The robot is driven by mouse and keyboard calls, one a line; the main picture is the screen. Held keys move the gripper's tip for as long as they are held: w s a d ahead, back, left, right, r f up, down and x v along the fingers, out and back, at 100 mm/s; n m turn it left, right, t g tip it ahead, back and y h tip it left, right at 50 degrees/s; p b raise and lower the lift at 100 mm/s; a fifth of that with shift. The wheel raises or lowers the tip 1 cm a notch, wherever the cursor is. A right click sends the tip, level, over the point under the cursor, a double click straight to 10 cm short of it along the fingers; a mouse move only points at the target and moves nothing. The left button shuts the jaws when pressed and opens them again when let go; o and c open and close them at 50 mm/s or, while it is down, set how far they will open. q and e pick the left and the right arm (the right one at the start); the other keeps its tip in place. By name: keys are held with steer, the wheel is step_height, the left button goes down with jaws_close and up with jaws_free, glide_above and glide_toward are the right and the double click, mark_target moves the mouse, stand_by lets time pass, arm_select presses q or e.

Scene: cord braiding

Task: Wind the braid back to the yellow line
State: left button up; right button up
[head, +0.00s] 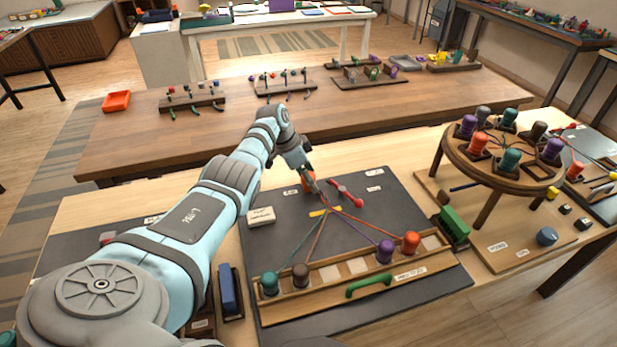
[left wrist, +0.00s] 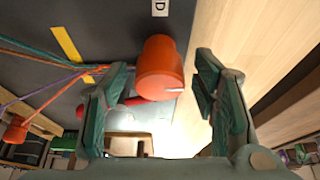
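An orange-red cylinder (left wrist: 160,68) stands on the dark mat (head: 397,200). In the head view it (head: 311,187) is partly hidden by my left gripper (head: 303,170). In the left wrist view the fingers of that gripper (left wrist: 160,97) are wide apart, with the cylinder at the gap between them; I cannot tell whether either touches it. Teal, brown, purple and orange cords run from bobbins and meet near the yellow line (head: 318,213), which also shows in the left wrist view (left wrist: 66,45). My right gripper is out of view.
A wooden bobbin rack (head: 335,287) with a green handle (head: 371,283) stands at the mat's front. A round bobbin stand (head: 455,148) is at the right. A white block (head: 261,216) lies left of the cords. A second table (head: 250,135) stands behind.

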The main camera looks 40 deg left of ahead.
arm_select(q)
steer(key=shift+r, duration=0.1)
steer(key=v, duration=1.1)
steer(key=shift+s+r, duration=0.2)
steer(key=shift+r, duration=0.15)
steer(key=shift+a, duration=0.15)
